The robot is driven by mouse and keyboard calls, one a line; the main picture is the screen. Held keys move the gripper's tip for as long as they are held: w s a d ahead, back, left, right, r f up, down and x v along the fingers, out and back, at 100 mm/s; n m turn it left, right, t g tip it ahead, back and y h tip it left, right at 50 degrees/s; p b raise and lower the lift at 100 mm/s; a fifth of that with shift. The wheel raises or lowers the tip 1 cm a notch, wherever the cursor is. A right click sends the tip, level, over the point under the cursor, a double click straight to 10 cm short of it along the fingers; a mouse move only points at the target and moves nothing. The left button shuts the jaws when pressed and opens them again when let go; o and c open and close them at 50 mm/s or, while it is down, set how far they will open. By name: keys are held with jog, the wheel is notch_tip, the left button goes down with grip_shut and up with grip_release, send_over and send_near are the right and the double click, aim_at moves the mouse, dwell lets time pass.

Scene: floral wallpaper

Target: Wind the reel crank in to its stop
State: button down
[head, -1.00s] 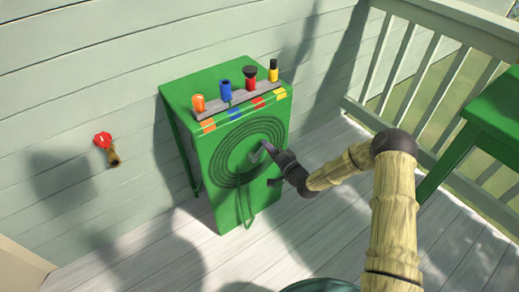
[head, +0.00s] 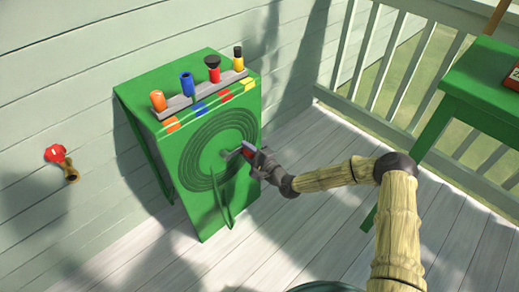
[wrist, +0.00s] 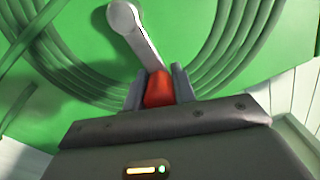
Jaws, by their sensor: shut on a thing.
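The reel is a green box (head: 217,218) against the wall, with dark green hose coiled in rings (head: 190,170) on its front face. A grey crank arm (head: 233,153) runs from the middle of the coil to the right. In the wrist view the crank arm (wrist: 137,38) slopes from its round hub at the top down to a red knob (wrist: 159,90). My gripper (head: 248,151) is at the outer end of the crank in the head view. In the wrist view its two grey fingers sit either side of the red knob, shut on it. Any stop is not visible.
An orange, a blue, a red and a yellow nozzle stand in a grey rack (head: 205,95) on the box. A red tap (head: 57,153) is on the wall at left. A green table (head: 480,95) stands at right before the railing (head: 385,50). Deck boards are clear.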

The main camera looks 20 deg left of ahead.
notch_tip(320, 180, down, 2)
jog(key=shift+s+m+b, duration=0.15)
jog(key=shift+m+b, duration=0.55)
jog(key=shift+m, duration=0.3)
jog(key=shift+s+a+f+m+b, duration=0.1)
jog(key=shift+s+f+m+b, duration=0.2)
jog(key=shift+m+b, duration=0.4)
jog(key=shift+s+a+f+m+b, duration=0.15)
jog(key=shift+f+m+b, duration=0.3)
jog(key=shift+m, duration=0.5)
jog(key=shift+s+a+f+m+b, duration=0.15)
jog(key=shift+f+m+b, duration=0.15)
jog(key=shift+m+b, duration=0.4)
jog(key=c, duration=1.1)
grip_release()
jog(key=shift+d, duration=0.1)
jog(key=shift+c, duration=0.2)
jog(key=shift+r, duration=0.1)
